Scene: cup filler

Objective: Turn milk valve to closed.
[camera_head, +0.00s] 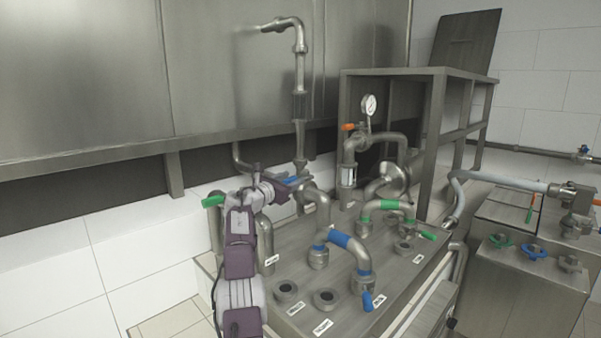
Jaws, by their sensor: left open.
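My left arm rises from the lower left. Its open gripper (293,184) is at the foot of the tall vertical pipe, around or right beside a small blue valve handle (291,180). The gripper partly hides that valve, and I cannot tell whether the fingers touch the handle. The labels are too small to read, so I cannot tell which valve is the milk one. My right gripper is not in view.
Steel pipes rise from a metal panel (342,291) with open ports at its front. A blue-banded bend (349,243) and a green-banded bend (389,204) stand right of my gripper. A pressure gauge (369,104) and a steel frame (432,150) stand behind.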

